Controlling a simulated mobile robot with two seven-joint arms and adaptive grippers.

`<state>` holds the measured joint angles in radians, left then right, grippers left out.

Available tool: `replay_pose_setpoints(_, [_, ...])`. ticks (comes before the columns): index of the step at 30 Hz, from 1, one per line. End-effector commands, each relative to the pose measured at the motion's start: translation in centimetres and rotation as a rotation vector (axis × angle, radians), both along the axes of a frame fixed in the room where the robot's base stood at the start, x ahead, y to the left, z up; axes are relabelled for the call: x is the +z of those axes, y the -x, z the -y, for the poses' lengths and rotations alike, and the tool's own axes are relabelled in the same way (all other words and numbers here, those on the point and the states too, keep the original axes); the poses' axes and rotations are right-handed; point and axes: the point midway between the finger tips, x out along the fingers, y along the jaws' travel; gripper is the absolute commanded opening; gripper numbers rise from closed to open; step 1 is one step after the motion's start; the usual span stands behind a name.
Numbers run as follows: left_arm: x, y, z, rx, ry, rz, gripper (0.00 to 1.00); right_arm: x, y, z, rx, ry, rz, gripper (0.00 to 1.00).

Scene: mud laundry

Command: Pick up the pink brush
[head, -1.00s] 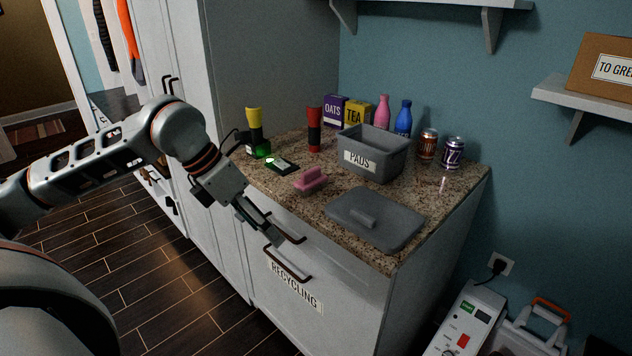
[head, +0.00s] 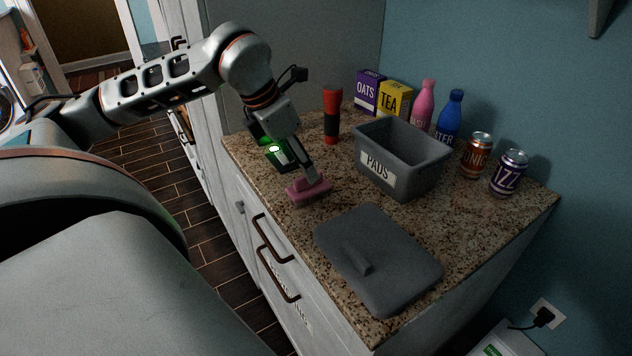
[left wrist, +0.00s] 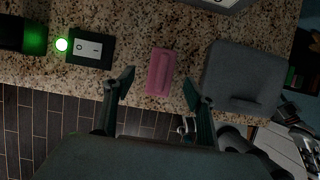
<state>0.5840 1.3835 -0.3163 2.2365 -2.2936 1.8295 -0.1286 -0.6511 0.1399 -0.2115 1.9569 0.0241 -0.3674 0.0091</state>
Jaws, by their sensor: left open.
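The pink brush (head: 309,190) lies on the speckled granite counter, near its front edge. My left gripper (head: 309,176) is above it in the head view, with its fingers pointing down and partly overlapping the brush. In the left wrist view the brush (left wrist: 160,72) shows between and just beyond the two open fingertips (left wrist: 159,88), with counter visible on both sides of it. The left gripper is open and empty. I cannot tell exactly how high the fingers are above the brush.
A grey lid (head: 378,258) lies to the right of the brush. A grey bin labelled PADS (head: 428,172) stands behind. A red flashlight (head: 332,117), cans, bottles and boxes stand farther back. A dark switch box (left wrist: 91,48) with a green light is left of the brush.

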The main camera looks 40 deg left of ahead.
Motion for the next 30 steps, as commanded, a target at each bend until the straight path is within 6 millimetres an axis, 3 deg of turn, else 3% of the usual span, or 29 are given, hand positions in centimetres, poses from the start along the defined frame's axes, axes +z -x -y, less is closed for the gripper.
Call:
replay_pose_setpoints(13, [-5.2, -1.6, 0.9, -0.001, 0.004, -0.002, 0.56, 0.5, -0.2, -0.1, 0.001, -0.001, 0.007, 0.4])
replay_pose_setpoints(23, [-6.0, -2.0, 0.9, 0.0, 0.001, 0.0, 0.56, 0.9, -0.5, -0.1, 0.002, -0.004, 0.016, 0.4])
replay_pose_setpoints(28, [-6.0, -1.9, 1.0, 0.0, 0.001, 0.0, 0.17, 0.7, -0.4, -0.1, 0.001, -0.002, 0.012, 0.4])
replay_pose_setpoints(30, [-6.0, -2.0, 0.9, 0.0, 0.001, 0.0, 0.13, 0.6, -0.4, -0.1, 0.001, -0.002, 0.01, 0.4])
